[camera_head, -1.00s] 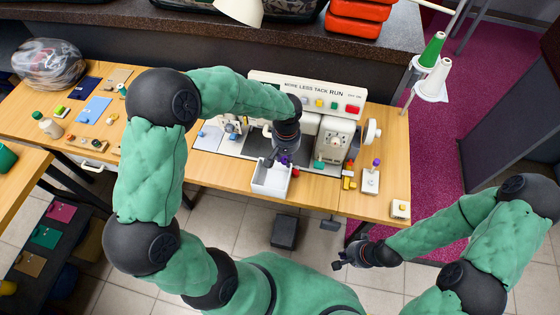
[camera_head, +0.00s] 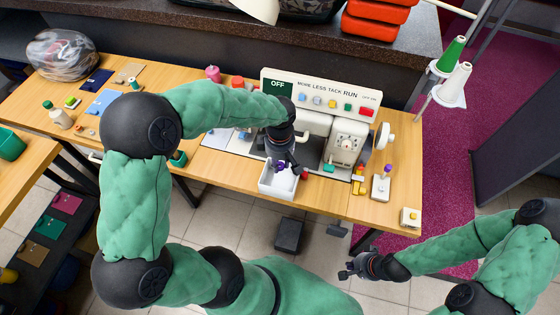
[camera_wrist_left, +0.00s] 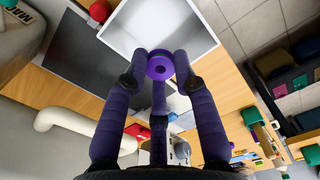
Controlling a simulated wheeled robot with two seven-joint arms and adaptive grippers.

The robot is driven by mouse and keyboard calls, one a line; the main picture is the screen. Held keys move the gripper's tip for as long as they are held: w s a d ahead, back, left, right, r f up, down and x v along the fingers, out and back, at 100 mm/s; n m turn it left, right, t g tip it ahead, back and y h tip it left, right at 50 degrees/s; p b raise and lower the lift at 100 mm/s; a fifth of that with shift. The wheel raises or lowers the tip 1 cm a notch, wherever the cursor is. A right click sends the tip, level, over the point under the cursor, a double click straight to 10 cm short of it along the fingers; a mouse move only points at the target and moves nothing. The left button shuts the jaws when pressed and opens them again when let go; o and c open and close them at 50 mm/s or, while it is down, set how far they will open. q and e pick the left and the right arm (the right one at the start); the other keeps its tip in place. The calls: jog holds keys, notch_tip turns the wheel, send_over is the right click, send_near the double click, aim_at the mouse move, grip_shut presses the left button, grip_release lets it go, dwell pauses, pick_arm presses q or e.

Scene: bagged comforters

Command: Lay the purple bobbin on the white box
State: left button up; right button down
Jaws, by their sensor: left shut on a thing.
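The purple bobbin (camera_wrist_left: 160,66) is held between the fingertips of my left gripper (camera_wrist_left: 160,72), which is shut on it. In the head view the left gripper (camera_head: 283,163) is over the open white box (camera_head: 277,191) at the table's front edge, and the bobbin shows only as a small purple patch. In the left wrist view the white box (camera_wrist_left: 190,38) lies just beyond the bobbin; I cannot tell whether they touch. My right gripper (camera_head: 350,271) is low at the right, away from the table, and looks open and empty.
The sewing machine (camera_head: 340,140) stands right behind the box. A white stand with a purple top (camera_head: 381,187) and small coloured blocks (camera_head: 358,183) are to the right. Thread cones (camera_head: 452,78) stand beyond the table's right end. The front strip right of the box (camera_head: 325,198) is clear.

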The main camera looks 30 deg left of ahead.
pick_arm(q)
jog(key=shift+a+f+b, duration=0.15)
jog(key=shift+f+b, duration=1.65)
jog(key=shift+f, duration=0.95)
jog(key=o, duration=0.8)
notch_tip(320, 180, up, 7)
jog(key=p, duration=0.4)
jog(key=shift+p, duration=0.35)
